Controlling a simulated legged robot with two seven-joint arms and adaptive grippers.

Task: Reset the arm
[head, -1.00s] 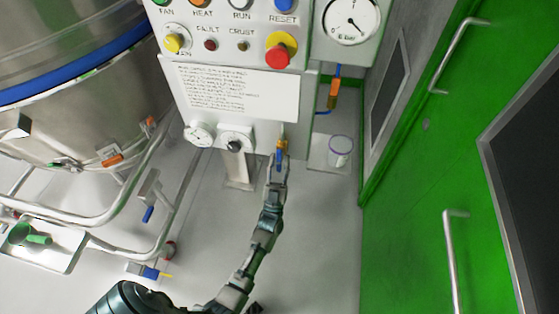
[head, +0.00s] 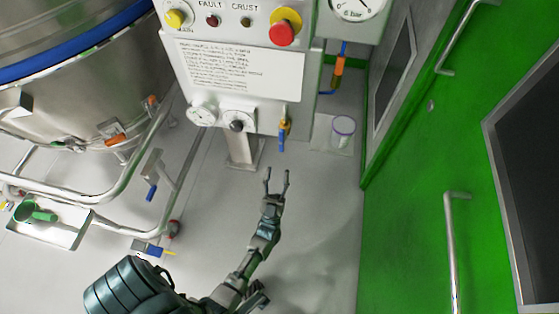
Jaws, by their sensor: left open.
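My left gripper (head: 277,176) is open and empty over the grey floor, its two fingers pointing up in the picture. It sits below a small brass valve (head: 284,128) with a blue handle (head: 282,142) on the underside of the control panel (head: 240,70), with a clear gap between fingertips and handle. My left arm comes in from the bottom left. A dark part near the bottom edge may belong to my right gripper, but I cannot be sure.
The steel vessel (head: 60,85) with pipe rails (head: 125,185) stands on the left. A tray (head: 65,233) with a green scoop (head: 38,214) is at the lower left. A lidded jar (head: 342,130) stands right of the panel. A green door (head: 415,230) closes the right side. The middle floor is clear.

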